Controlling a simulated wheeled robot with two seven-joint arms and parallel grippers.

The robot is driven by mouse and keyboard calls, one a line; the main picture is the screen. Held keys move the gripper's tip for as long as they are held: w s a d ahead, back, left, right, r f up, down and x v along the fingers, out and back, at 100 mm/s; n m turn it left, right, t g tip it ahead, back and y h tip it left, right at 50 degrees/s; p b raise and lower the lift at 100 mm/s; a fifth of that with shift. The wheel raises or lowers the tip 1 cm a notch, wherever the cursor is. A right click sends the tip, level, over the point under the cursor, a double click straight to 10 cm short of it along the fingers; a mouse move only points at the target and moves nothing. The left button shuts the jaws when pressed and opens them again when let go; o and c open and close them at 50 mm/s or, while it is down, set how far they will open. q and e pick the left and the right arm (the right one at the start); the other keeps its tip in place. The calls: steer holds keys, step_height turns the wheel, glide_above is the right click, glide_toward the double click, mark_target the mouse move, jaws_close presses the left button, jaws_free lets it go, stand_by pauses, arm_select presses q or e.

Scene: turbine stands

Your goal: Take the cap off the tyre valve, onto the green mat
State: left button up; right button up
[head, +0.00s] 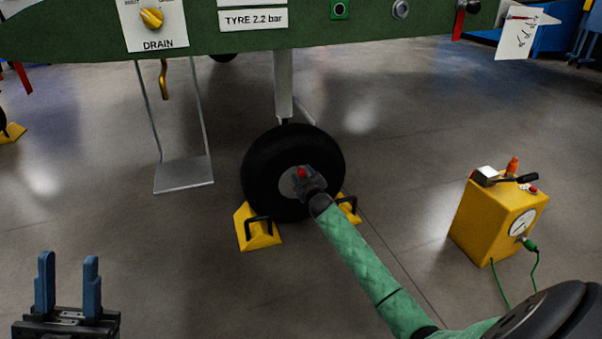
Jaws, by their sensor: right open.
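The red valve cap (302,172) shows near the hub of the black tyre (262,165), below the green aircraft body. My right gripper (307,176) is at the hub, with its blue fingers open close around or beside the cap. I cannot tell whether they touch it. The fingers and wrist hide part of the hub and the valve. My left gripper (68,264) is at the lower left, fingers up, open and empty, well apart from the wheel. No green mat is in view.
Yellow chocks (256,232) sit at the wheel's foot. A grey metal step (183,175) hangs to the left of the wheel. A yellow box with a gauge (480,222) and a green hose stands at the right. The floor between is clear.

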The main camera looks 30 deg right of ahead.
jaws_close()
steer(key=shift+s+a+p, duration=0.2)
steer(key=shift+s+p, duration=0.3)
steer(key=shift+s, duration=0.2)
stand_by(0.5)
steer(key=shift+s+a+p, duration=0.1)
steer(key=shift+s+p, duration=0.35)
steer(key=shift+s, duration=0.1)
steer(key=shift+s+a, duration=0.1)
steer(key=shift+s, duration=0.15)
